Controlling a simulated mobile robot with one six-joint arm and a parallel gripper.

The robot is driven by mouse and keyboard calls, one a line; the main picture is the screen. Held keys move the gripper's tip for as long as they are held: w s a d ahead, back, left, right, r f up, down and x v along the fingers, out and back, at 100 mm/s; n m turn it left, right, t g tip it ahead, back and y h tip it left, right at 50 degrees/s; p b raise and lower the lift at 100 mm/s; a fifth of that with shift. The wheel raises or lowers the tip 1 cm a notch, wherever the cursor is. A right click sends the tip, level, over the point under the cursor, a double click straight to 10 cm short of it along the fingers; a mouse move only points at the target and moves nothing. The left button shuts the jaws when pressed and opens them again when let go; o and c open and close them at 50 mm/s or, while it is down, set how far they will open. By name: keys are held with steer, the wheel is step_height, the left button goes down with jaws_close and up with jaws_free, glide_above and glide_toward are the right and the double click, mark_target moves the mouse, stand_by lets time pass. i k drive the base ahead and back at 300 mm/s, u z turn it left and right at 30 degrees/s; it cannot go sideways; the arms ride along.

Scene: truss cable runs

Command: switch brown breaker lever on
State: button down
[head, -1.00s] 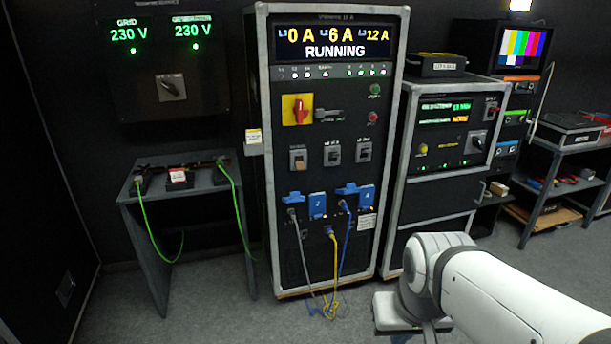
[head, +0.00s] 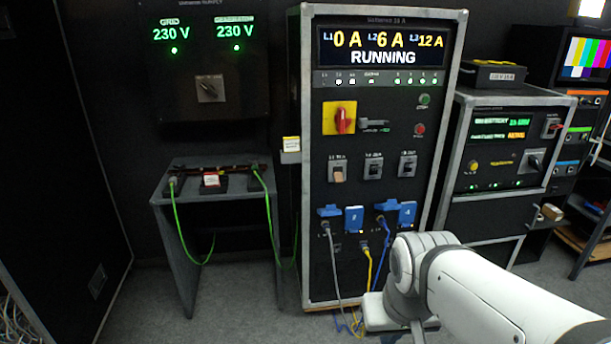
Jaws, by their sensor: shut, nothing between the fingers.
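The brown breaker lever (head: 339,175) is a small tan lever, the leftmost in a row of three breakers on the front of the tall black cabinet (head: 318,250). It appears to hang low in its grey housing. A middle breaker (head: 373,168) and a right breaker (head: 407,166) with dark and grey faces sit beside it. The display (head: 383,48) above reads L1 0 A, L2 6 A, L3 12 A and RUNNING. My white arm shows at the lower right, in front of the cabinet's lower right corner. My gripper is not visible.
A red rotary switch (head: 344,119) on a yellow plate sits above the breakers. Blue sockets (head: 354,219) with hanging cables are below them. A small grey table (head: 180,215) with green cables stands at left. Another rack (head: 500,215) stands at right. Floor at left is clear.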

mark_target(338, 176)
steer(key=u, duration=0.5)
steer(key=i, duration=1.55)
steer(key=z, duration=0.35)
